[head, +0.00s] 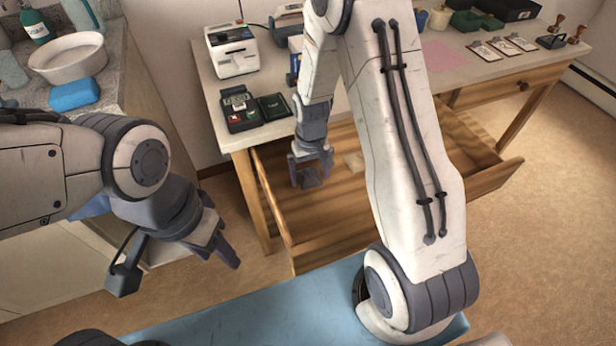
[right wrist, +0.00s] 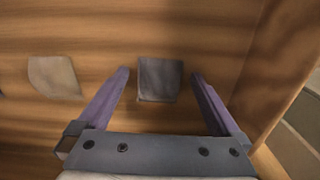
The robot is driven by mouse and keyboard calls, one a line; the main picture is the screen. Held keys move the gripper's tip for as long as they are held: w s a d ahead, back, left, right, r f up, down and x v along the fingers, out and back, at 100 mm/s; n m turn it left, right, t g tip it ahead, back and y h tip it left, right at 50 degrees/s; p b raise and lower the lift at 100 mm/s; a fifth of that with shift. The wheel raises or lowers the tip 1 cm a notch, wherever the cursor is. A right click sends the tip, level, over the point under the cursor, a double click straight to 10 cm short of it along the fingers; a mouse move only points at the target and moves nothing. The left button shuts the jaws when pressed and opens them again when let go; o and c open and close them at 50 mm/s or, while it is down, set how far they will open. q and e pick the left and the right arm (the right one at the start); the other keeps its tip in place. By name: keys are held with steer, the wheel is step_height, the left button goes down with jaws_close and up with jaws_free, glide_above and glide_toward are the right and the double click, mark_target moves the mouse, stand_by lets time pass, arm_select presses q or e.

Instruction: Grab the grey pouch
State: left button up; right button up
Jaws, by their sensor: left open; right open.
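The grey pouch (right wrist: 160,79) lies flat on the wooden floor of an open drawer (head: 335,215). In the right wrist view it sits between the two fingers, with a gap on each side. It also shows in the head view (head: 311,180), partly covered by the gripper. My right gripper (head: 309,172) is open, inside the drawer and pointing down over the pouch. In the right wrist view the open right fingers (right wrist: 160,75) flank the pouch. My left gripper (head: 228,255) is open and empty, in front of the counter at the left, away from the pouch.
A beige pouch (right wrist: 54,77) lies in the drawer beside the grey one. The drawer's side wall (right wrist: 270,80) stands close to the right finger. The desk above holds a label printer (head: 232,50) and a card terminal (head: 240,108). My right arm hides part of the drawer.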

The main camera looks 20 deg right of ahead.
steer(key=shift+f, duration=0.3)
steer(key=c, duration=1.3)
